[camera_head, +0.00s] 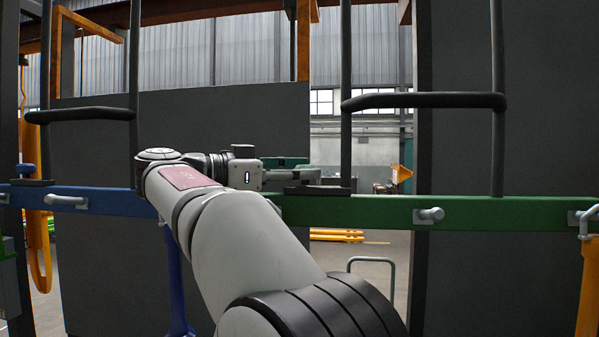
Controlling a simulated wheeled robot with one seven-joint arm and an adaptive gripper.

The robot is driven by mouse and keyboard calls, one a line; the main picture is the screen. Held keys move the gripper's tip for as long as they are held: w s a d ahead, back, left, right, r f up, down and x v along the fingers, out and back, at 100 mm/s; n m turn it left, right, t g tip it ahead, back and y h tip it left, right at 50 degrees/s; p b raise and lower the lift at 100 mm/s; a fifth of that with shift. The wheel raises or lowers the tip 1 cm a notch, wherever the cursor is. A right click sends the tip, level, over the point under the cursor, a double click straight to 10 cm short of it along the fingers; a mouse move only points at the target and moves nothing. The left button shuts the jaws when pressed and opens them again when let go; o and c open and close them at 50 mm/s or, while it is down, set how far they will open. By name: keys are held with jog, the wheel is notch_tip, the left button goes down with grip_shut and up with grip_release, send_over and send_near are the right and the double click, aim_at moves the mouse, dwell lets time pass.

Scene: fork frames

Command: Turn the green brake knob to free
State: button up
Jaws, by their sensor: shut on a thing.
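The green beam (380,211) runs across the right half of the head view. A black plate (318,190) sits on its top at the left end. My gripper (298,172) reaches in from the left, just above this plate, with its fingers pointing right. It is shut on the green brake knob; dark green shows at the fingers, but the knob is mostly hidden and I cannot tell its turned position.
Grey levers (429,215) (66,201) stick out from the beam fronts. Dark panels (520,110) stand behind.

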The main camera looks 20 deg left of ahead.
jog(key=shift+w+f, duration=0.15)
jog(key=o, duration=1.2)
jog(key=shift+w+a, duration=0.1)
jog(key=shift+c, duration=0.2)
jog(key=shift+s+n+t+y+b, duration=0.2)
jog(key=shift+n+t+y+b, duration=0.1)
jog(key=shift+n+t+y, duration=0.15)
